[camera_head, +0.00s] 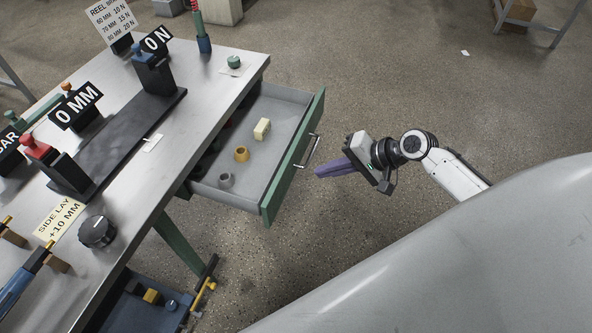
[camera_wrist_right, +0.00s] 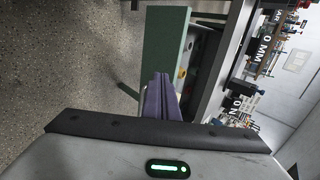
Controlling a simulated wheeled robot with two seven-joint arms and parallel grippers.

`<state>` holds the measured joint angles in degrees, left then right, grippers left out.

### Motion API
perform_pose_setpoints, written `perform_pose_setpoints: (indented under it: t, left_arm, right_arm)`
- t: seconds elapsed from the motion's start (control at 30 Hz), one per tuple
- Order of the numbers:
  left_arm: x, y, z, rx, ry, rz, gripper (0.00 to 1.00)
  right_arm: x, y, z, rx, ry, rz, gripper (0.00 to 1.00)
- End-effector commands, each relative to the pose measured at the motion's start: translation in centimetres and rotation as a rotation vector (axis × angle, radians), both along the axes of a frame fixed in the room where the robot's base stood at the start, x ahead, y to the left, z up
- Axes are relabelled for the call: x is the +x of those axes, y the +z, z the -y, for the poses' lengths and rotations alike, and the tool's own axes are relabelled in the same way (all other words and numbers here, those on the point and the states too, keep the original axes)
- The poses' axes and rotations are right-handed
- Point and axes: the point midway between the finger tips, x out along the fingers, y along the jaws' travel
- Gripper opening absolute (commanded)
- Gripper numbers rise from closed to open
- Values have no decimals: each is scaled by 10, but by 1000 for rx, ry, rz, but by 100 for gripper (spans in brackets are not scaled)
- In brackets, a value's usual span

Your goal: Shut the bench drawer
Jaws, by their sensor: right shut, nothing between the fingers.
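The bench drawer (camera_head: 238,187) is pulled out from the side of the metal bench (camera_head: 190,100). It has a grey inside, a green front panel (camera_head: 291,165) and a silver bar handle (camera_head: 307,152). In it lie a cream block (camera_head: 262,129), a brass-coloured part (camera_head: 241,153) and a grey ring-like part (camera_head: 225,179). My right gripper (camera_head: 318,171) has purple fingers, is shut and empty, and points at the drawer front close to the handle. In the right wrist view the fingers (camera_wrist_right: 160,95) show against the green front (camera_wrist_right: 166,50); whether they touch it I cannot tell. My left gripper is not seen.
The bench top carries a dark rail (camera_head: 125,135), label signs, a black knob (camera_head: 98,231) and a green round piece (camera_head: 234,62). A blue tray (camera_head: 135,306) sits low under the bench. The floor (camera_head: 400,80) right of the drawer is clear.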

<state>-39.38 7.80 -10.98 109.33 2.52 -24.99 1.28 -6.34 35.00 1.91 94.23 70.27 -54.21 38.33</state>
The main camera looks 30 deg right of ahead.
Motion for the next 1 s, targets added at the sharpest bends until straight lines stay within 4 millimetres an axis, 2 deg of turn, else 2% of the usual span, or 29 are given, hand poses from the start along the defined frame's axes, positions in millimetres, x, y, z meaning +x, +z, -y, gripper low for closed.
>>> perform_pose_setpoints:
  t: [0.27, 0.4, 0.53, 1.0]
  left_arm:
    - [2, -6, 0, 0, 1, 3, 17]
    - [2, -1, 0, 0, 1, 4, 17]
    - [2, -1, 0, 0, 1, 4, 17]
    - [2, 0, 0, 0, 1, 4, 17]
  right_arm:
    - [34, -41, -30, 1, 1, 3, 0]
    - [51, -37, -44, 0, 2, 4, 0]
    - [59, -38, -51, -2, 3, 2, 0]
    - [62, -39, -54, -2, 3, 2, 0]
